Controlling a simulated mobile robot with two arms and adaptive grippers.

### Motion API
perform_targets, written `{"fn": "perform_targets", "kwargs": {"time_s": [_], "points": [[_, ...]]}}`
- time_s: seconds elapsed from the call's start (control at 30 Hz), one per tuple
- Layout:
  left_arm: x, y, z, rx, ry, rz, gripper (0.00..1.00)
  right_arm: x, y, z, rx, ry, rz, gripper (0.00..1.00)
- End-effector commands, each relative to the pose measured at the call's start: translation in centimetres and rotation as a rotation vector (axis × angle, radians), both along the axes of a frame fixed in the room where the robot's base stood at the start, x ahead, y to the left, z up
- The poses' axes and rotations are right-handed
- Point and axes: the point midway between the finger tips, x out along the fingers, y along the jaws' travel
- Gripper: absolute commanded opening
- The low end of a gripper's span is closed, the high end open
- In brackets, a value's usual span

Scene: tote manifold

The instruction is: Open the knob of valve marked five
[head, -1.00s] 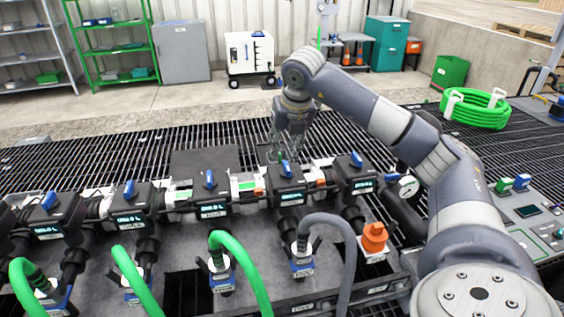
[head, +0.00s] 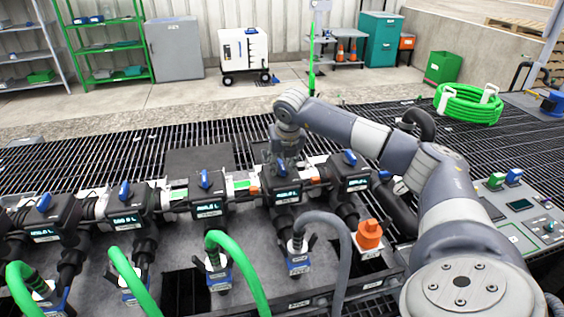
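A row of black valves with blue knobs and small lit displays runs across the bench. The display text is too small to read, so I cannot tell which is marked five. My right gripper (head: 286,158) points down at the second valve from the right (head: 283,192). Its fingers are at that valve's blue knob (head: 282,168), which is partly hidden. I cannot tell whether they touch or close on it. The rightmost valve's knob (head: 350,158) and the middle valve's knob (head: 204,179) are in plain view. My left gripper is not in view.
Green hoses (head: 240,262) and a grey hose (head: 343,255) rise in front of the valves. An orange cap (head: 369,234) stands at the front right. A control panel (head: 522,207) lies at the right. A coiled green hose (head: 468,104) lies on the grating behind.

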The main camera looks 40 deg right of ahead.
Motion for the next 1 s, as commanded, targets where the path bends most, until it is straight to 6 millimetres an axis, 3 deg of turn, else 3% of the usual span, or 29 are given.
{"fn": "perform_targets", "kwargs": {"time_s": [0.13,0.3,0.7,1.0], "points": [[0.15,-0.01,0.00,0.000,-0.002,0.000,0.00,0.00,0.02,-0.01,0.000,0.000,0.000,0.33],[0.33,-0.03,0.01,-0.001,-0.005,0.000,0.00,0.00,0.04,-0.01,0.000,0.000,0.000,0.00],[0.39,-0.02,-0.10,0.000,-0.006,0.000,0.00,-0.04,0.01,-0.10,0.001,0.002,0.023,0.00],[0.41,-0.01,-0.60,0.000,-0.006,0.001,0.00,-0.10,-0.16,-0.18,0.002,0.001,0.182,0.00]]}}
